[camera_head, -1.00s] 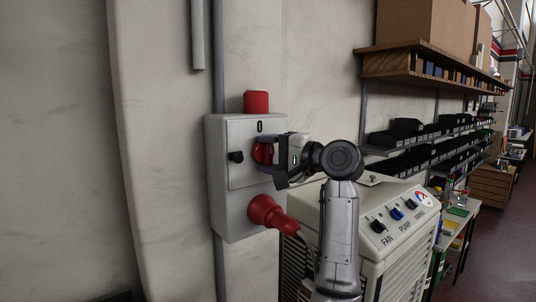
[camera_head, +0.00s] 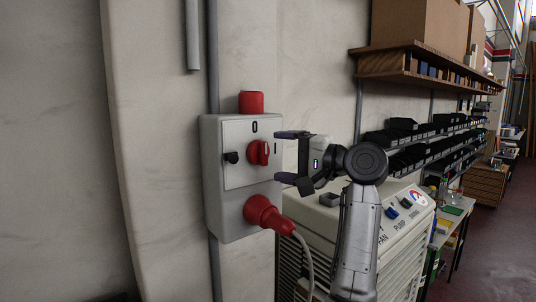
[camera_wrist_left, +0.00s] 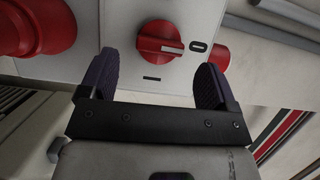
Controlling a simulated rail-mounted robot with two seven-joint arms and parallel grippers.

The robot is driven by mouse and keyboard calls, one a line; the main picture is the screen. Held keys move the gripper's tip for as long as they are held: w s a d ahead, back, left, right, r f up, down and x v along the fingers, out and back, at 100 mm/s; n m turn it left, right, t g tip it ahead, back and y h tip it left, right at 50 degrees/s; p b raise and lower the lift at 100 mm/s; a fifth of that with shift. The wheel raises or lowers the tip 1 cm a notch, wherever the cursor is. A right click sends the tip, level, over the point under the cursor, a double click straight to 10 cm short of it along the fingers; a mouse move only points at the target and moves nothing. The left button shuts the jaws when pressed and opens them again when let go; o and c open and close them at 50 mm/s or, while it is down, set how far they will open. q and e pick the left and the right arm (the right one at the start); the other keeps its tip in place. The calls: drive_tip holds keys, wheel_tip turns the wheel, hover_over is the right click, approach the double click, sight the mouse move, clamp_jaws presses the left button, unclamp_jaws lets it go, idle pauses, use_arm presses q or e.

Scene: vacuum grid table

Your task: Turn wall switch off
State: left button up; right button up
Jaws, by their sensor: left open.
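The wall switch is a grey box (camera_head: 226,196) on the wall, with a red rotary knob (camera_head: 259,152) on its front. In the left wrist view, the white line on the red knob (camera_wrist_left: 160,43) points to the 0 mark (camera_wrist_left: 200,46), not the I mark (camera_wrist_left: 151,78). My left gripper (camera_head: 279,156) is open and empty just right of the knob, facing it, with a gap between. In the left wrist view its two dark fingers (camera_wrist_left: 156,64) are spread apart, with the knob beyond them. My right gripper is not in view.
A red plug (camera_head: 268,215) with a grey cable sits at the box's lower right. A small black knob (camera_head: 232,157) is on the box's left. A beige cooler unit (camera_head: 405,225) stands below my arm. Shelves with black bins (camera_head: 400,150) line the wall at right.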

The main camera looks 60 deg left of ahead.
use_arm(q)
drive_tip(key=v, duration=0.8)
drive_tip(key=shift+w+d, duration=0.15)
drive_tip(key=shift+d, duration=0.15)
